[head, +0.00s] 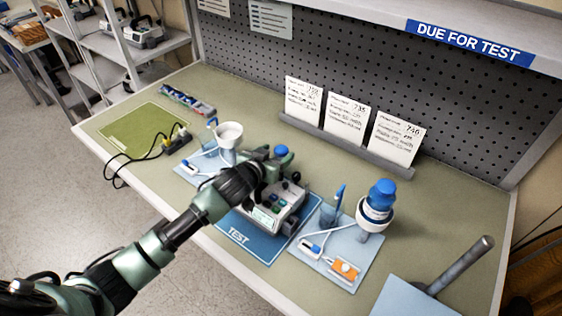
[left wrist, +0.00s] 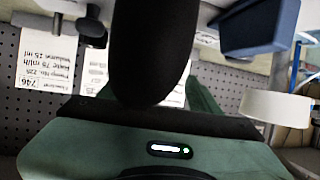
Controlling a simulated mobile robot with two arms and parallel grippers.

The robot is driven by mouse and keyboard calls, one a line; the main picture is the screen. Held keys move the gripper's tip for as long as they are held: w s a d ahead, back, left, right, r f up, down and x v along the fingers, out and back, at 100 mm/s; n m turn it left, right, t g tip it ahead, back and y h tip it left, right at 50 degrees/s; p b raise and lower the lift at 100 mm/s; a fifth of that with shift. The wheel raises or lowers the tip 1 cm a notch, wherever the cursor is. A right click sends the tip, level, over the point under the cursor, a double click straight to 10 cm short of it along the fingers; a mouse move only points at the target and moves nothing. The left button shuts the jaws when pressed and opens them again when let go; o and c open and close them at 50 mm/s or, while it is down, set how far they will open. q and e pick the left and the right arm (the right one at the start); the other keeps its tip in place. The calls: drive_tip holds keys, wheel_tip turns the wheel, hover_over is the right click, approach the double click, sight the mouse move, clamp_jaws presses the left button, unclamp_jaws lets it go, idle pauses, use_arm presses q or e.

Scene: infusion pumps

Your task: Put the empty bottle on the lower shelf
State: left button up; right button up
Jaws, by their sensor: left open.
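A blue-topped bottle (head: 377,202) stands in a white cup on the right pale blue tray; I cannot tell whether it is empty. Another blue cap (head: 281,151) shows just behind the pump (head: 272,212), its body mostly hidden. My left gripper (head: 262,172) is open over the back left of the pump, close to this cap; contact cannot be told. In the left wrist view a dark finger covers the middle, with a blue part (left wrist: 258,27) at upper right. A rack (head: 150,50) with shelves stands at the back left. My right gripper is out of view.
The pump sits on a blue TEST mat (head: 238,236). A white cup (head: 229,134) stands on the left tray. Cards (head: 345,122) line the back panel. A green mat (head: 140,130), black cables and a grey rod (head: 462,264) are on the bench.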

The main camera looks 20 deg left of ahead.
use_arm(q)
drive_tip(key=shift+w+d+f, duration=0.1)
drive_tip(key=shift+w+f, duration=0.1)
drive_tip(key=shift+w, duration=0.25)
clamp_jaws()
